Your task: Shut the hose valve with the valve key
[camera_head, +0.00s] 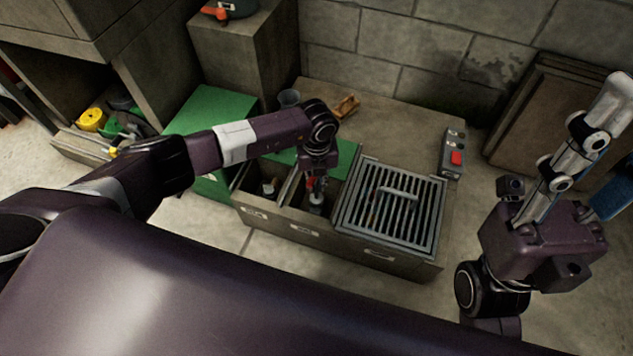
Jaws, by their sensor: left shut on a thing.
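The pit box (300,232) has two open compartments at its left and middle and a metal grate (392,208) over its right one. My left gripper (315,184) points down into the middle compartment. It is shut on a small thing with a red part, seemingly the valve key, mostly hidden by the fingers. A pale round fitting (316,207) shows just below it; I cannot tell if they touch. Another fitting (268,187) stands in the left compartment. Which one is the hose valve is not clear. My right gripper (590,125) is raised at the far right, away from the pit.
A control box with a red button (456,158) sits right of the grate. A dark cup (289,98) and a small wooden item (346,106) stand behind the pit. Green lids (208,108) lie at left. A block wall closes the back.

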